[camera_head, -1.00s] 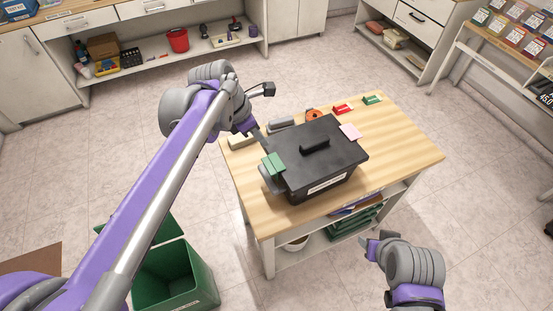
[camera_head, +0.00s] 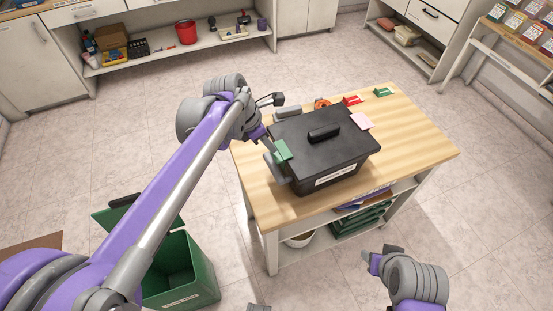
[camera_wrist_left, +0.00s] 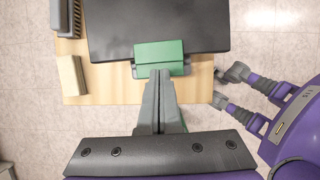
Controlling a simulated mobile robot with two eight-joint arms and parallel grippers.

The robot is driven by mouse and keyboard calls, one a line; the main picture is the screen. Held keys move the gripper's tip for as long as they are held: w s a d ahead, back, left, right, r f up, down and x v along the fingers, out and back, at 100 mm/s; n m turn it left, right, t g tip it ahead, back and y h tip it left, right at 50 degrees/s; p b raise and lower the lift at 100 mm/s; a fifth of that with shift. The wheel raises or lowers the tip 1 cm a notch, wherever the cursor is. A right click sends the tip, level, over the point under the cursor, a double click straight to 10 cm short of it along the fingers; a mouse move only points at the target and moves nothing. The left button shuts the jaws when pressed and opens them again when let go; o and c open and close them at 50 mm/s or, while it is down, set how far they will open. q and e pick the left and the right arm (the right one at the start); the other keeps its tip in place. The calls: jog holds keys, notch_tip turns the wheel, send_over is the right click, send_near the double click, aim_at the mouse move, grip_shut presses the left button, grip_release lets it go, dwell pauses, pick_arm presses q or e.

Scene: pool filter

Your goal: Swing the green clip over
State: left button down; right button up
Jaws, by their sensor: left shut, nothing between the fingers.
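A black lidded box (camera_head: 350,148) stands on the wooden table. A green clip (camera_head: 283,150) sits at the left edge of its lid; in the left wrist view the clip (camera_wrist_left: 158,50) straddles that edge. My left gripper (camera_head: 270,148) is beside the clip, its fingers shut and empty. In the left wrist view its fingertips (camera_wrist_left: 158,74) overlap the clip's near edge; I cannot tell if they touch. A pink clip (camera_head: 361,121) sits at the lid's right edge. My right gripper (camera_head: 380,258) hangs in front of the table, away from the box; its opening is unclear.
Red (camera_head: 352,100) and green (camera_head: 384,92) items and an orange ring (camera_head: 322,104) lie at the table's (camera_head: 420,150) back. The table's right side is clear. A green bin (camera_head: 185,275) stands on the floor.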

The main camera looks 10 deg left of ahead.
pick_arm(q)
jog(key=shift+r, duration=0.1)
dwell(0.3)
jog(key=shift+r+p, duration=0.45)
jog(key=shift+r, duration=0.05)
jog(key=shift+f+b, duration=0.85)
jog(key=shift+f, duration=0.55)
dwell(2.5)
jog(key=shift+s+a+f, duration=0.15)
jog(key=shift+a+f, duration=0.05)
dwell(0.6)
jog(key=shift+s+a+f+b, duration=0.3)
jog(key=shift+s+a, duration=0.05)
jog(key=shift+a, duration=0.15)
jog(key=shift+f, duration=0.1)
jog(key=shift+s+a+f, duration=0.2)
jog(key=shift+a, duration=0.05)
dwell(0.3)
